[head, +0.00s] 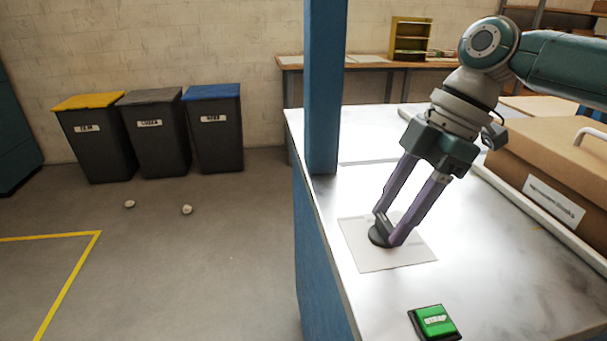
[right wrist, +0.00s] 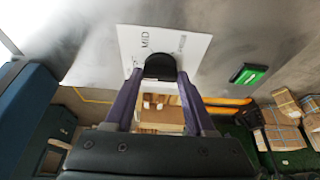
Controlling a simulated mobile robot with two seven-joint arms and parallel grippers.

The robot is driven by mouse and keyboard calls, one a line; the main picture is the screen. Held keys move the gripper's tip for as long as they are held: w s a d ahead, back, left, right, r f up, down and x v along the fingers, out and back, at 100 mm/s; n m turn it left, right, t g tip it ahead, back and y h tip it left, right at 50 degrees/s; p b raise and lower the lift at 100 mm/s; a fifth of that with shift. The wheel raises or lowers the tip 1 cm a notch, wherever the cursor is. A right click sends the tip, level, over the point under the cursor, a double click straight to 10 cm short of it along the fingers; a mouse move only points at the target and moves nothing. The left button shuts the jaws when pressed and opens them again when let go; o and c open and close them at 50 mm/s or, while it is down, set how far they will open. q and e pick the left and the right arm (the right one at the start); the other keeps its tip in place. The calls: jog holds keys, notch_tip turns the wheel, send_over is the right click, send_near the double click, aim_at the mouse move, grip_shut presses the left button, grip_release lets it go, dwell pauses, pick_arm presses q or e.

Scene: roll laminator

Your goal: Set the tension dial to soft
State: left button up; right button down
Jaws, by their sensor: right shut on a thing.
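The tension dial (head: 378,238) is a dark round knob on a pale square plate (head: 410,257) on the worktop. My right gripper (head: 389,228) reaches down over the plate and is shut on the dial, one finger on each side. In the right wrist view the dial (right wrist: 160,66) sits between the two purple fingertips (right wrist: 160,76). The plate (right wrist: 190,42) there reads "MID" beyond the dial; another label at the right is too blurred to read. The fingers hide part of the dial, and I cannot tell where its pointer stands. My left gripper is not in view.
A green button (head: 435,321) sits on the worktop (head: 480,270) near the front. A brown case (head: 545,165) with a handle stands at the right. A blue post (head: 325,90) rises at the worktop's left edge. Three bins (head: 155,138) stand along the wall, with open floor before them.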

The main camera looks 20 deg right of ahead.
jog(key=shift+c, duration=1.2)
grip_release()
jog(key=v, duration=1)
jog(key=shift+p, duration=0.4)
